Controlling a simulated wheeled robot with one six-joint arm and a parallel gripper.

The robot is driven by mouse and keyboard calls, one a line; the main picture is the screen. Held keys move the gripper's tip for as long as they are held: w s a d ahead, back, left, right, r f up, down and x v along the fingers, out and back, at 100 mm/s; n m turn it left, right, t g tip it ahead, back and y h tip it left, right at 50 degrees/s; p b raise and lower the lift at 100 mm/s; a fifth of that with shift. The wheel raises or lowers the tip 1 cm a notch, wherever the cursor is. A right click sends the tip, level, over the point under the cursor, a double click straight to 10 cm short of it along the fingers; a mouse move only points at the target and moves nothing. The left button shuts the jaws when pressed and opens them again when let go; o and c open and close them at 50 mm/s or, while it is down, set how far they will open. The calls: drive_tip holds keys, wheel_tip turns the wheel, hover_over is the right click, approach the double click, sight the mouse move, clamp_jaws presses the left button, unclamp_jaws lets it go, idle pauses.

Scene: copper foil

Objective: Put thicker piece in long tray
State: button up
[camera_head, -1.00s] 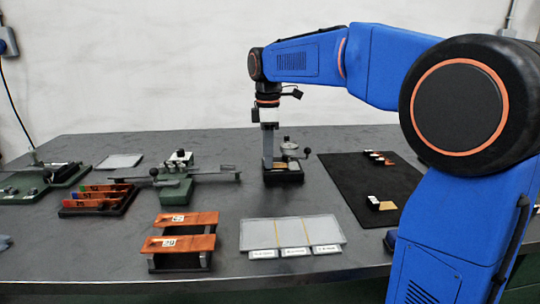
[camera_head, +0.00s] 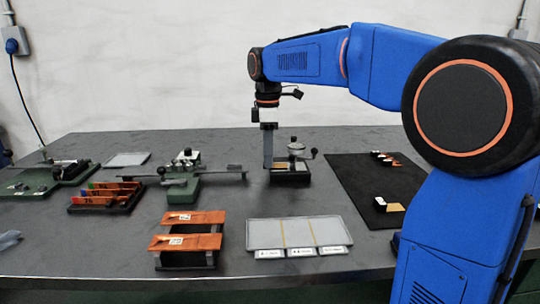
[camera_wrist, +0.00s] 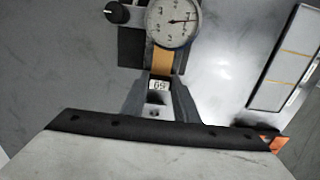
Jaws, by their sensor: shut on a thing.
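My gripper (camera_wrist: 163,78) is shut on a small copper-coloured piece (camera_wrist: 162,62) with a white number label, seen between the fingers in the wrist view. The far end of the piece lies at or under the round dial gauge (camera_wrist: 172,22); whether it touches the gauge is unclear. In the head view my gripper (camera_head: 268,152) points down just left of the gauge (camera_head: 295,148), and the held piece is hard to make out. A long grey tray (camera_head: 345,240) with three sections and front labels lies nearer; the labels are too small to read. It shows at right in the wrist view (camera_wrist: 262,98).
Two copper strips, one farther (camera_head: 194,217) and one nearer (camera_head: 186,241), lie across dark stands left of the tray. A green fixture with a long bar (camera_head: 185,187) and a rack of coloured-end pieces (camera_head: 105,197) stand farther left. A black mat (camera_head: 365,170) with small pieces lies right.

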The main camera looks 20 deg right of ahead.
drive_tip(key=shift+w+a, duration=0.1)
drive_tip(key=shift+a, duration=0.45)
idle(0.4)
drive_tip(key=shift+r, duration=3.5)
